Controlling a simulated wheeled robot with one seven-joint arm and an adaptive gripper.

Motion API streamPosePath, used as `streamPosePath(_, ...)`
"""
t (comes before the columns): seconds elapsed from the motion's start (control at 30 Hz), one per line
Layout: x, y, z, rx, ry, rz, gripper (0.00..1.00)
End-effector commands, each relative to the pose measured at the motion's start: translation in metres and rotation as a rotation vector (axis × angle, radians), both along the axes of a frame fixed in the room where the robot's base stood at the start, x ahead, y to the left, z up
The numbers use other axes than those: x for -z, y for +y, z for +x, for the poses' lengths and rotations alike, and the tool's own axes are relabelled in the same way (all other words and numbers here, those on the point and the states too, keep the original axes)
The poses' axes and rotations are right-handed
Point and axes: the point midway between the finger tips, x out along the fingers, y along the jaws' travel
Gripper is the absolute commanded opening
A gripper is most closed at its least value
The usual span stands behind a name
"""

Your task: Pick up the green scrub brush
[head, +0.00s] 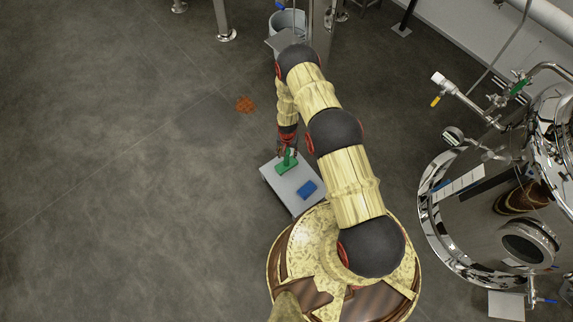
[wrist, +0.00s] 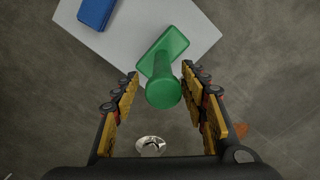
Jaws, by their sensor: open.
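The green scrub brush (head: 287,163) lies on a light grey platform (head: 291,199), near its far edge. In the wrist view the brush (wrist: 164,82) shows a flat rectangular head and a round upright handle pointing toward the camera. My gripper (wrist: 161,82) is open, with one finger on each side of the handle. The handle's end sits between the fingertips, with a gap on both sides. In the head view my gripper (head: 287,148) is above the brush and partly hides it.
A blue block (head: 307,188) lies on the platform near the brush; it also shows in the wrist view (wrist: 96,12). A shiny steel tank (head: 470,215) stands at the right. A grey bucket (head: 287,22) stands at the back.

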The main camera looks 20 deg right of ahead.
Motion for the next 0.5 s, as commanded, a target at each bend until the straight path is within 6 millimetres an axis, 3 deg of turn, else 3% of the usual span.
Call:
streamPosePath(0.3, 0.044, 0.002, 0.003, 0.000, 0.001, 0.000, 0.44)
streamPosePath(0.5, 0.054, 0.002, 0.004, 0.000, -0.001, 0.000, 0.44)
